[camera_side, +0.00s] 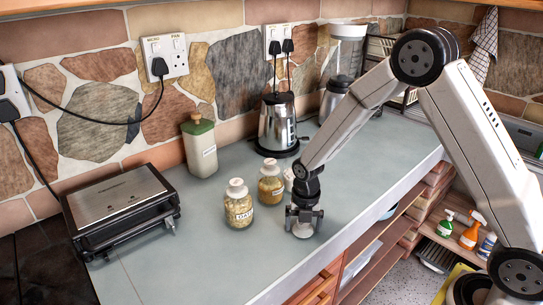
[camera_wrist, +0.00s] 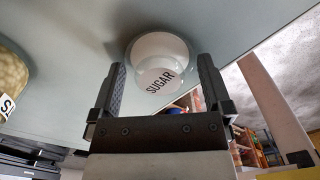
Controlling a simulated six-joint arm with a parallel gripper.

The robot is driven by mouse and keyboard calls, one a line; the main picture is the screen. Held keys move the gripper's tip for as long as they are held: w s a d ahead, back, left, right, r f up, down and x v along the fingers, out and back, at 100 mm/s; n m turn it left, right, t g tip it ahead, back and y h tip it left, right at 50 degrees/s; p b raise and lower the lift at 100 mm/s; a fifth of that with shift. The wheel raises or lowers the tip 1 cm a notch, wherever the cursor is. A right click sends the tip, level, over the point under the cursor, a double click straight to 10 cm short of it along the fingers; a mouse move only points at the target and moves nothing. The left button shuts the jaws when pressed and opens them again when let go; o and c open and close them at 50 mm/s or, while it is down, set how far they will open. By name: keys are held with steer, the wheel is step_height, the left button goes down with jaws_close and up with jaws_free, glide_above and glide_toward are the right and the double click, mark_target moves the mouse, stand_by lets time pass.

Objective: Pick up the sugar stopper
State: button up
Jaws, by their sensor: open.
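The sugar stopper (camera_wrist: 158,50) is a round white piece with SUGAR in dark letters, in the upper middle of the wrist view. In the side view the white stopper (camera_side: 303,231) is low on the grey counter, directly under my gripper (camera_side: 304,214). My gripper also shows in the wrist view (camera_wrist: 160,67), with its two dark fingers spread, one on each side of the stopper. I cannot tell whether either finger touches it. The gripper partly hides the stopper in the side view.
An oats jar (camera_side: 238,207) and a second stoppered jar (camera_side: 271,186) stand to the left; another is partly behind my arm. A grill (camera_side: 122,205), a green-topped container (camera_side: 200,150) and a kettle (camera_side: 277,125) stand farther off. The counter's front edge is close on the right.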

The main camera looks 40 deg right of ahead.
steer(key=c, duration=0.9)
steer(key=shift+r, duration=0.25)
steer(key=shift+r, duration=0.55)
steer(key=shift+s+r, duration=1.9)
steer(key=shift+s, duration=0.45)
steer(key=shift+s+r, duration=1.9)
steer(key=shift+s, duration=0.4)
steer(key=shift+s+r, duration=1.9)
steer(key=shift+s, duration=0.45)
